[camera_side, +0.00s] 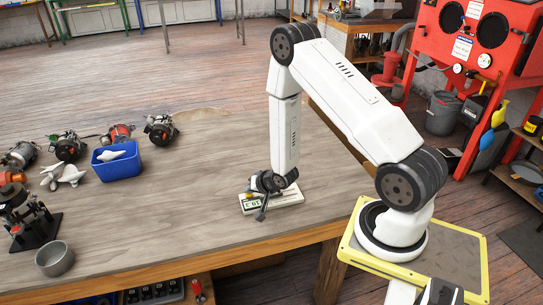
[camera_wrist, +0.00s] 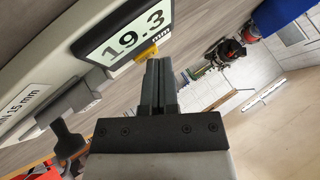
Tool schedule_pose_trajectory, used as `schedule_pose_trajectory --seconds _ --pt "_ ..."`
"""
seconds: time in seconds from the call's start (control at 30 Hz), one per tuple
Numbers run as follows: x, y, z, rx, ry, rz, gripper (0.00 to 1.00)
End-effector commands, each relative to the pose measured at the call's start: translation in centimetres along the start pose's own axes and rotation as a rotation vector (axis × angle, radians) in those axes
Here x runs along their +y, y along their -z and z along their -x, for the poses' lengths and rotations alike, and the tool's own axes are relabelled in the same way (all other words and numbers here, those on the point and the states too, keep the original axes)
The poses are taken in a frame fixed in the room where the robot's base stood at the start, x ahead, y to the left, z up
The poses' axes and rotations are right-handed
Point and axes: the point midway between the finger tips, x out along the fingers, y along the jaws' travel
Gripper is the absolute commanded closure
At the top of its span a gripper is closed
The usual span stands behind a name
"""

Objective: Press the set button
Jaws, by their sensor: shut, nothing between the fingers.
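A pale flat gauge (camera_side: 285,199) lies on the workbench under my gripper (camera_side: 262,205) in the side view. In the wrist view the gauge's display (camera_wrist: 128,34) reads 19.3 mm. A small yellow piece (camera_wrist: 146,53), perhaps the set button, shows at the display's edge, right by the tips of my gripper (camera_wrist: 156,62). The fingers are together with nothing between them. They partly cover the yellow piece, and I cannot tell whether they touch it. A grey part (camera_wrist: 62,106) of the gauge juts out below the display.
The wooden workbench (camera_side: 190,225) is clear around the gauge. A red cabinet (camera_side: 470,40) stands behind at right.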

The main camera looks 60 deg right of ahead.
Motion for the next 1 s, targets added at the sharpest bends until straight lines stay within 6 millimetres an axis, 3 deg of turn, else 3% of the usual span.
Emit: schedule_pose_trajectory --seconds 1.0 --pt "-0.44 0.44 0.62 0.001 0.0 0.0 1.0"
